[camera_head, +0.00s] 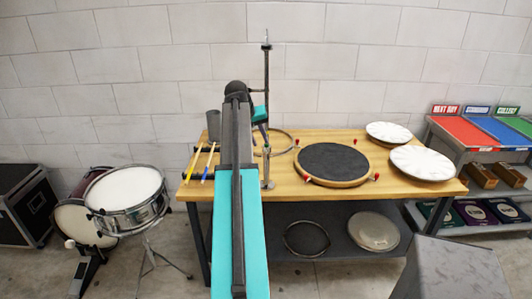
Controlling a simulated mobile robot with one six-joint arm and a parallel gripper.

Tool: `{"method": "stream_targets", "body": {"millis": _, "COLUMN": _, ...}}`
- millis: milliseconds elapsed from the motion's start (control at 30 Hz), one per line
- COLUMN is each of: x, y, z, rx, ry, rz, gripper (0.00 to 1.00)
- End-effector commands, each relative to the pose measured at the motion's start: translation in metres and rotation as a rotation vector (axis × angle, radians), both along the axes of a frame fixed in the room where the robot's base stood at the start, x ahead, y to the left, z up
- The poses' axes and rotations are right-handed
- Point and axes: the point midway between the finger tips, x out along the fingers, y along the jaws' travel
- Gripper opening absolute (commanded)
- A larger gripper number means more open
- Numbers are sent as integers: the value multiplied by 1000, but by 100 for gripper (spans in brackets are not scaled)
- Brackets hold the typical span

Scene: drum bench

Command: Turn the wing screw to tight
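A thin dark upright stand (266,75) rises from the wooden bench. It has a small fitting (267,46) near its top and a pale foot (268,185) on the bench. The wing screw cannot be made out at this size, and my arm may cover it. My arm reaches forward over the bench's front edge, left of the stand. My gripper (262,124) is at its far end, close to the stand's middle. The fingers are too small and too hidden to tell whether they are open or touch anything.
The bench (385,180) carries a round black pad (335,163), pale drumheads (422,162), a hoop (275,144), sticks (208,160) and a dark cup (214,125). A snare drum (125,198) stands at left. Shelves with coloured bins (462,132) stand at right.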

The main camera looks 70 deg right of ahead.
Motion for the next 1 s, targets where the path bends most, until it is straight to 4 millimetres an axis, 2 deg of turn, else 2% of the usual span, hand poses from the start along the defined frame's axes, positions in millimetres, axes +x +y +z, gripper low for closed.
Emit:
{"method": "stream_targets", "body": {"millis": 700, "x": -10, "y": -38, "z": -72, "rx": 2, "ry": 1, "rz": -1, "gripper": 27}}
{"method": "stream_targets", "body": {"millis": 1000, "x": -12, "y": -46, "z": -89, "rx": 0, "ry": 0, "rz": 0, "gripper": 27}}
